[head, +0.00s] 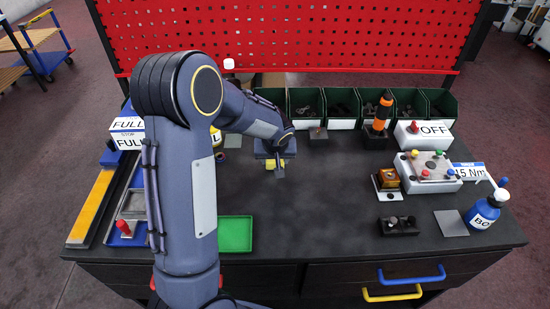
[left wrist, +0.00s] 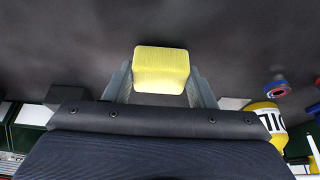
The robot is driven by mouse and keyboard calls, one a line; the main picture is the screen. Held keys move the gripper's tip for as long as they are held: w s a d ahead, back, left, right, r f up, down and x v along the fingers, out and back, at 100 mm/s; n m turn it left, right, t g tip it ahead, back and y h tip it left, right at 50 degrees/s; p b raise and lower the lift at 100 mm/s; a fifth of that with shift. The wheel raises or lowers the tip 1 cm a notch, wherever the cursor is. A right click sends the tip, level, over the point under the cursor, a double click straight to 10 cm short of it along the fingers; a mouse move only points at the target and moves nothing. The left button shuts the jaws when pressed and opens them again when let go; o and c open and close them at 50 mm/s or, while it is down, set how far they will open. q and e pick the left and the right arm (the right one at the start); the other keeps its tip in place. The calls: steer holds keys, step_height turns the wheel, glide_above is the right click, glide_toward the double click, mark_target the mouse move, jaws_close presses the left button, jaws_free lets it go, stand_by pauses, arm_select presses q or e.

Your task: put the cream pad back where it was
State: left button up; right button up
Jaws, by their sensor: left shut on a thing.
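The cream pad (left wrist: 162,62), a pale yellow block with rounded edges, sits between the two grey fingers of my left gripper (left wrist: 161,84) in the left wrist view. In the head view my left gripper (head: 279,172) is over the back middle of the dark table, and a little yellow of the pad (head: 270,164) shows by its fingers. The gripper is shut on the pad. I cannot tell whether the pad touches the table. My right gripper is in neither view.
The dark table (head: 320,220) is clear right of and in front of the gripper. A green tray (head: 235,233) lies at the front. Green bins (head: 306,103) line the back. An orange-handled tool (head: 381,112), a button box (head: 428,170) and a blue bottle (head: 486,210) stand at the right.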

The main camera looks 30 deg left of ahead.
arm_select(q)
steer(key=shift+f, duration=0.2)
steer(key=o, duration=0.9)
steer(key=shift+r, duration=0.1)
steer(key=shift+s+d+r, duration=0.1)
steer(key=shift+r, duration=0.4)
steer(key=v, duration=1)
steer(key=s+d+r+m+h, duration=0.1)
steer(key=s+d+h, duration=0.1)
steer(key=s, duration=0.6)
steer(key=s+d+r+m+t+h, duration=0.1)
steer(key=s+d, duration=0.3)
steer(key=s, duration=0.4)
steer(key=s+d+r+m+h, duration=0.1)
steer(key=s+d+m+h, duration=0.1)
steer(key=s, duration=0.7)
steer(key=shift+d+m+t+h+b, duration=0.3)
steer(key=shift+d+m+h+b, duration=0.1)
steer(key=shift+d+h, duration=0.15)
